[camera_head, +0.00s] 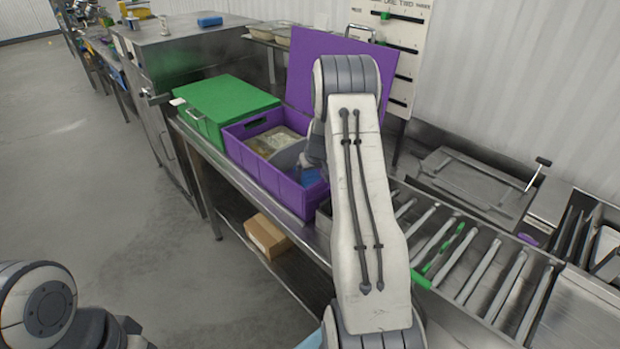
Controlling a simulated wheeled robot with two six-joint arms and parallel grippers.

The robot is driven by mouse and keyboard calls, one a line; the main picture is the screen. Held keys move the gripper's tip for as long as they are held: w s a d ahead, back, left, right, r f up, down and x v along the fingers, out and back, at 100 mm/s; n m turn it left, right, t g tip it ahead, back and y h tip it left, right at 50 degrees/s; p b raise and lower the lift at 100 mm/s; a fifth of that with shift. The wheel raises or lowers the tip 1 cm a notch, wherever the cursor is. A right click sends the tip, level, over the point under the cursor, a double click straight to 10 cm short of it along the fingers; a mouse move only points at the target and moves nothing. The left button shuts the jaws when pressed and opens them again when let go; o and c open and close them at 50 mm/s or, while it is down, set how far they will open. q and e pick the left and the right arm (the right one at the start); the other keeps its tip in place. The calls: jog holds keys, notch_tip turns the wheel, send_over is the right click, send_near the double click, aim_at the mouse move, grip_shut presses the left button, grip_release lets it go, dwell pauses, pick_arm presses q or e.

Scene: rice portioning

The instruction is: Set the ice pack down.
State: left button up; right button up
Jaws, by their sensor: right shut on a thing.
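The purple crate (268,178) stands open on the steel bench, its purple lid raised behind it. My right arm reaches over the crate's right side, and my right gripper (307,165) is down inside it, mostly hidden by the arm. A blue thing (309,178), which looks like the ice pack, shows just below the gripper inside the crate. The right gripper is shut on it; whether it touches the crate floor cannot be told. A part of my left arm shows at the lower left, but its gripper is not in view.
A green lidded crate (222,105) stands left of the purple one. A roller conveyor (450,250) lies to the right. A cardboard box (267,235) sits on the shelf below. A pale tray or bag (272,140) lies in the purple crate. The floor at left is clear.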

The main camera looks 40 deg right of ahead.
jog(key=shift+f, duration=0.4)
jog(key=o, duration=1.5)
jog(key=shift+f, duration=0.1)
jog(key=shift+c, duration=0.2)
jog(key=shift+r, duration=0.2)
jog(key=shift+s+r, duration=0.1)
jog(key=shift+r, duration=0.2)
jog(key=b+v, duration=0.2)
jog(key=v, duration=0.9)
jog(key=shift+s+a, duration=0.1)
